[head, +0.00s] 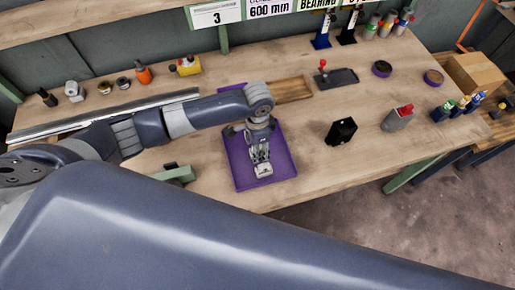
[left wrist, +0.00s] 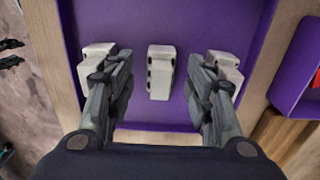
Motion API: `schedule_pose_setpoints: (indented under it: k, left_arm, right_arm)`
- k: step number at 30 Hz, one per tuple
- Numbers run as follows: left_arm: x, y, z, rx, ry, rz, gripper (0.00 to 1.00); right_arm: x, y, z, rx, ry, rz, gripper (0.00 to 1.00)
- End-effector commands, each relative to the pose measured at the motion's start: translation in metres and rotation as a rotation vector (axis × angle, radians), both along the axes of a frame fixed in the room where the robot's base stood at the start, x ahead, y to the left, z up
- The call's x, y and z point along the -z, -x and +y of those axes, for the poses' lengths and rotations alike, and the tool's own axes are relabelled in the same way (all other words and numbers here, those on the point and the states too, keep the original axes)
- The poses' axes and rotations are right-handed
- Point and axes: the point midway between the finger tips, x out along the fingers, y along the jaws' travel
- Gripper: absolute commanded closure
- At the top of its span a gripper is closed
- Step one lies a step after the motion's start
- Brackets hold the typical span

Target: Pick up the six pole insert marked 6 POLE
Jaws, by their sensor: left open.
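A shallow purple tray (head: 284,158) lies on the wooden bench below my left gripper (head: 262,158). In the left wrist view, the tray (left wrist: 160,22) holds three whitish blocks: a left block (left wrist: 98,54), a middle block (left wrist: 161,73) and a right block (left wrist: 226,64). No 6 POLE marking is readable on any of them. My left gripper (left wrist: 161,68) is open, and its fingers appear on either side of the middle block with visible gaps. The fingers partly cover the left and right blocks. One whitish block (head: 263,170) shows by the fingertips in the head view. My right gripper is not in view.
A black block (head: 341,131) and a grey bottle with a red top (head: 398,118) stand right of the tray. A wooden tray (head: 290,89) lies behind it. A long metal bar (head: 100,115) lies at left. Bare bench lies between the purple tray and black block.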

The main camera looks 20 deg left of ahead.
Motion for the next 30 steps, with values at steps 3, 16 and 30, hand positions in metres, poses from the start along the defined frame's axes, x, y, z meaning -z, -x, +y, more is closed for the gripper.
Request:
schedule_pose_setpoints:
  k: [3,16,30]
  left_arm:
    - [0.001,0.0,0.0,0.0,0.001,-0.002,0.52]
    - [0.001,0.0,0.0,0.0,0.0,-0.001,0.99]
    - [-0.039,-0.002,-0.001,0.001,0.003,-0.006,0.99]
  right_arm:
    - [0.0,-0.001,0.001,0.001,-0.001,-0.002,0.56]
    - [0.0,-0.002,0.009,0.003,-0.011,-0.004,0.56]
    - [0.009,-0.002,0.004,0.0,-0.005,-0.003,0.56]
